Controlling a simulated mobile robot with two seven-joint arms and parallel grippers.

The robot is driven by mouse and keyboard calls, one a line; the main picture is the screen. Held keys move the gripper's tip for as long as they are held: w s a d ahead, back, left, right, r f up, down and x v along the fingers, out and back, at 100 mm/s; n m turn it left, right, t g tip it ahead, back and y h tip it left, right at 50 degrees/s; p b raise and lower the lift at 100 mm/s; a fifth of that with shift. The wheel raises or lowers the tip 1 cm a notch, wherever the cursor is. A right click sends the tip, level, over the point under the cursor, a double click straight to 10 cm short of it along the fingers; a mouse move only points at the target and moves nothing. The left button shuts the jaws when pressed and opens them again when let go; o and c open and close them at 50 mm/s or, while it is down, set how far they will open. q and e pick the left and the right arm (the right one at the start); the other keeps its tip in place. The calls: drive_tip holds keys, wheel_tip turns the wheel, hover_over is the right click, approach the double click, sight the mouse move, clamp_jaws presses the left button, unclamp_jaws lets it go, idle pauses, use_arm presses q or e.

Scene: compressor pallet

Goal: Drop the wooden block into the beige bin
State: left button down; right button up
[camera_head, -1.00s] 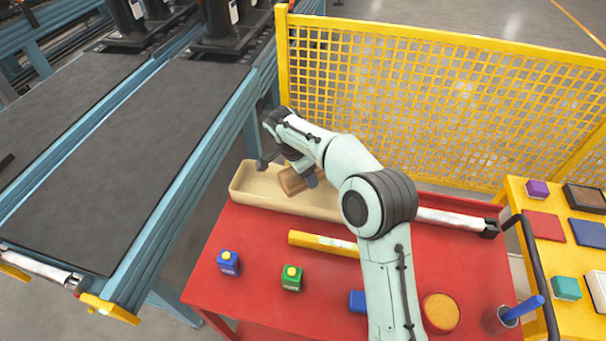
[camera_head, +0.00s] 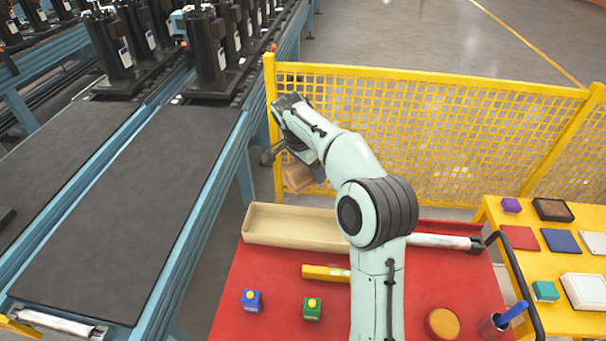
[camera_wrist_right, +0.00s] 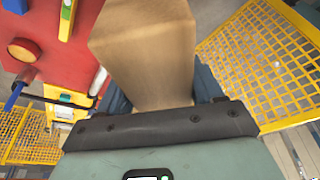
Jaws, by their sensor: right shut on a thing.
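The wooden block (camera_head: 298,177) is brown. My right gripper (camera_head: 294,164) is shut on it and holds it up in the air, in front of the yellow mesh fence in the head view. The beige bin (camera_head: 290,234) is a long, shallow tray at the back of the red table. The block shows above the bin in the picture, clear of its rim. My forearm hides the bin's right end. In the right wrist view the block (camera_wrist_right: 150,50) fills the upper middle, between dark fingers that are mostly hidden. My left gripper is not in view.
The red table (camera_head: 275,290) also holds a blue block (camera_head: 252,300), a green block (camera_head: 312,308), a yellow bar (camera_head: 325,273) and a round piece (camera_head: 442,323). The yellow fence (camera_head: 440,130) stands behind. A conveyor (camera_head: 120,190) runs at left. A yellow table (camera_head: 570,315) stands at right.

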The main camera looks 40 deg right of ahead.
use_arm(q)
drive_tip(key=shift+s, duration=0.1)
use_arm(e)
drive_tip(key=shift+s+r, duration=0.25)
drive_tip(key=shift+d+f, duration=0.1)
